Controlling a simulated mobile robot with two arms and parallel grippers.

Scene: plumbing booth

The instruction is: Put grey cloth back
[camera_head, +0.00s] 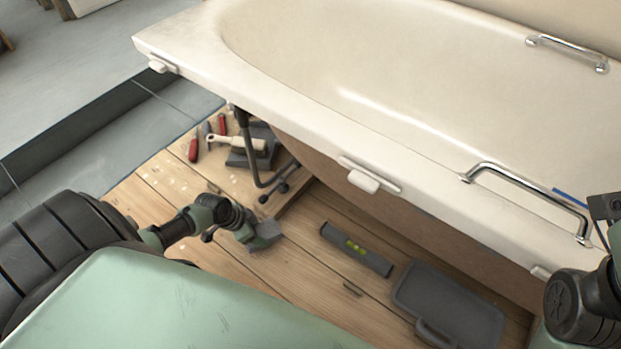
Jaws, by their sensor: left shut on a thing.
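My left gripper (250,231) reaches in from the left, low over the wooden floor in front of the bathtub. It is shut on a small grey, folded-looking piece, which appears to be the grey cloth (265,238). The cloth is at or just above the boards; I cannot tell if it touches them. The gripper covers part of it. My right arm shows at the right edge, but its gripper fingers are not in view.
A dark grey flat thing (262,133) lies at the back with a pale-handled brush (236,143) and red-handled tools (194,150) nearby. A spirit level (355,249) and a grey case (447,306) lie to the right. The bathtub (300,118) overhangs the boards.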

